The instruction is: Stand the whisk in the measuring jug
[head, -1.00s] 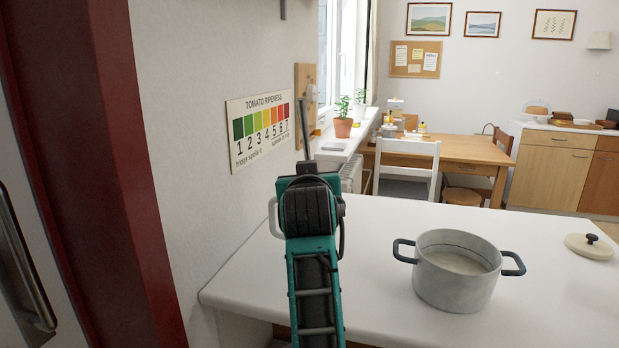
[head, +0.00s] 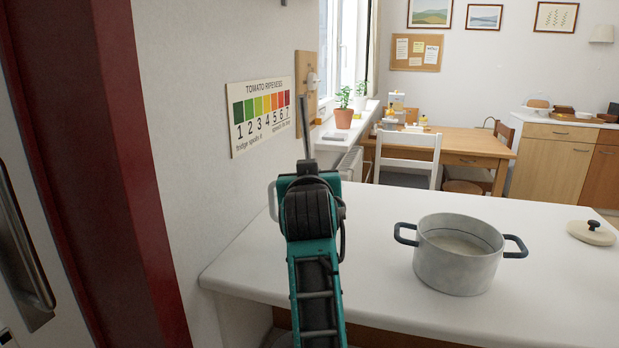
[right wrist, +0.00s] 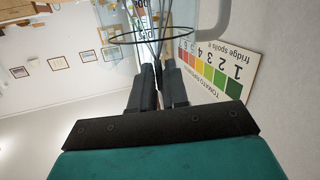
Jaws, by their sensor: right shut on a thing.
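My right gripper (right wrist: 158,68) is shut on the whisk (right wrist: 155,50). In the right wrist view, which is roughly upside down, the whisk's wires run away from the fingers. In the head view its thin dark handle (head: 304,125) sticks up above my right arm. The measuring jug (right wrist: 218,22) looks clear, with a dark rim line and a pale grey handle. The wires cross its rim and seem to pass inside; their depth cannot be told. In the head view only the jug's handle (head: 271,200) shows beside my arm, which hides the rest. My left gripper is not in view.
A grey pot (head: 458,272) with two dark handles stands on the white counter (head: 380,235), right of my arm. A wall with a tomato chart (head: 260,118) is close on the left. The counter between arm and pot is clear.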

